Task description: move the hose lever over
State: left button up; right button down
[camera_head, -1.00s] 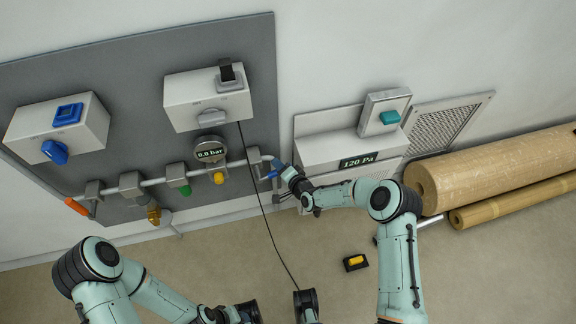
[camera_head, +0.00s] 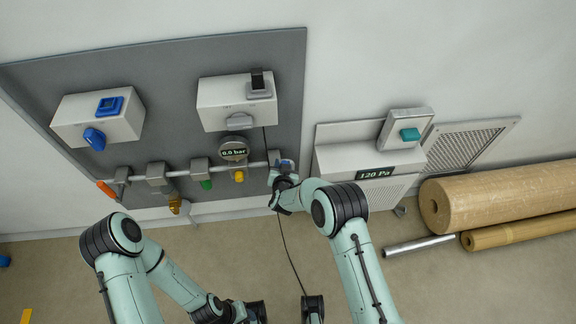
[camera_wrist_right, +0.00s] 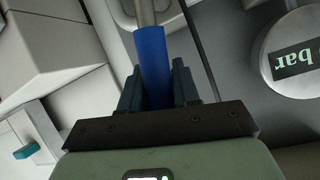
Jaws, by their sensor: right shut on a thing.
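The hose lever with its blue handle (camera_head: 287,163) is at the right end of the pipe on the grey panel. My right gripper (camera_head: 280,177) is at this lever and hides much of it in the head view. In the right wrist view, the blue handle (camera_wrist_right: 153,62) stands between the two dark fingers of my right gripper (camera_wrist_right: 158,85), which is shut on it. My left arm's end (camera_head: 250,312) is low in the head view, away from the panel; its fingers cannot be made out.
The pipe carries an orange handle (camera_head: 106,188), a green knob (camera_head: 206,184) and a yellow knob (camera_head: 239,176). A gauge (camera_head: 233,150) reads 0.0 bar. A black cable (camera_head: 284,243) hangs near my right arm. Cardboard rolls (camera_head: 500,201) and a metal tube (camera_head: 418,246) lie at right.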

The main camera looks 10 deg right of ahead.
jog(key=shift+a+r+n+h, duration=0.2)
jog(key=shift+a+n+h, duration=0.55)
jog(key=shift+a, duration=0.25)
jog(key=c, duration=0.9)
grip_release()
jog(key=shift+a, duration=0.1)
jog(key=shift+s, duration=0.15)
jog(key=p+v, duration=0.1)
jog(key=v, duration=1.2)
jog(key=shift+s, duration=0.1)
